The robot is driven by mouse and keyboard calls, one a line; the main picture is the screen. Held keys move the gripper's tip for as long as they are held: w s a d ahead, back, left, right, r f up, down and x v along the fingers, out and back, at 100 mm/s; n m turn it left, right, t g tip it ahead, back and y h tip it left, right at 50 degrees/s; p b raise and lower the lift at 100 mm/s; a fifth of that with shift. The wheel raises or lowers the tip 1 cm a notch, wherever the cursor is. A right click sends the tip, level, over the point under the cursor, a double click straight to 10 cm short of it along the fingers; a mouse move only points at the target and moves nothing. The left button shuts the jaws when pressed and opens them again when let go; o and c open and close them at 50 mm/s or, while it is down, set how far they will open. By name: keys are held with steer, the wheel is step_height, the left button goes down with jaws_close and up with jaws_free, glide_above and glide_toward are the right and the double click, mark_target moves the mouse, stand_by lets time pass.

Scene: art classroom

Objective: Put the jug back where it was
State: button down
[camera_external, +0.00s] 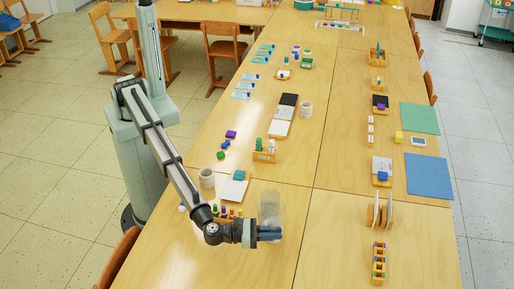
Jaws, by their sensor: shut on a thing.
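The jug (271,205) is clear and see-through, and it appears upright at the near part of the long wooden table. My gripper (270,234) is at the lower part of the jug, with its dark fingers pointing right, and is shut on it. I cannot tell whether the jug's base touches the table or is held a little above it. The jug's handle and lower edge are hard to make out behind the fingers.
A rack of coloured pieces (228,212) stands just left of my gripper. Behind it are a grey cup (207,178) and a white pad (233,191). A wooden holder (265,156) stands farther back. The table (330,215) is clear right of the jug.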

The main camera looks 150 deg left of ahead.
steer(key=s+d+m+t+h, duration=0.2)
steer(key=s+d, duration=0.2)
steer(key=d, duration=1.2)
steer(key=s+d+m+t+h, duration=0.15)
steer(key=s+d, duration=0.25)
steer(key=d, duration=1.1)
steer(key=shift+s+r, duration=0.5)
steer(key=shift+s, duration=2.7)
steer(key=shift+t, duration=0.25)
steer(key=shift+a+f, duration=0.1)
steer(key=shift+f, duration=4.7)
steer(key=shift+f, duration=0.1)
